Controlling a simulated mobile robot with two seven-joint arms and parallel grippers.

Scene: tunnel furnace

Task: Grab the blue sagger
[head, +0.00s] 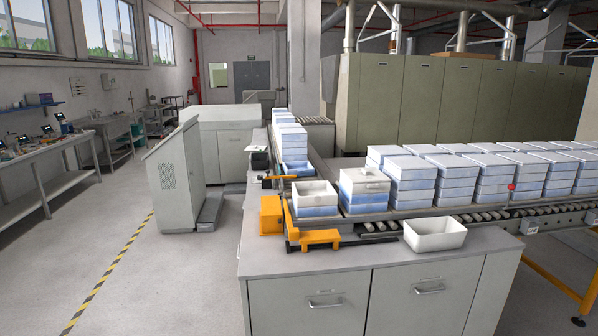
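Several stacked saggers with blue and white sides stand on the roller conveyor (378,227). The nearest open-topped sagger (316,209) has a white upper part and a blue lower part, and sits at the conveyor's corner beside an orange fixture (316,238). A lidded sagger stack (364,190) stands just right of it. More blue-sided stacks (413,182) fill the conveyor to the right, and another stack (290,143) stands behind on the left branch. Neither of my grippers is in view.
A white open bin (434,235) sits on the grey counter (275,265) in front of the conveyor. A grey cabinet (172,180) stands to the left. A workbench (45,180) lines the left wall. The floor between them is open.

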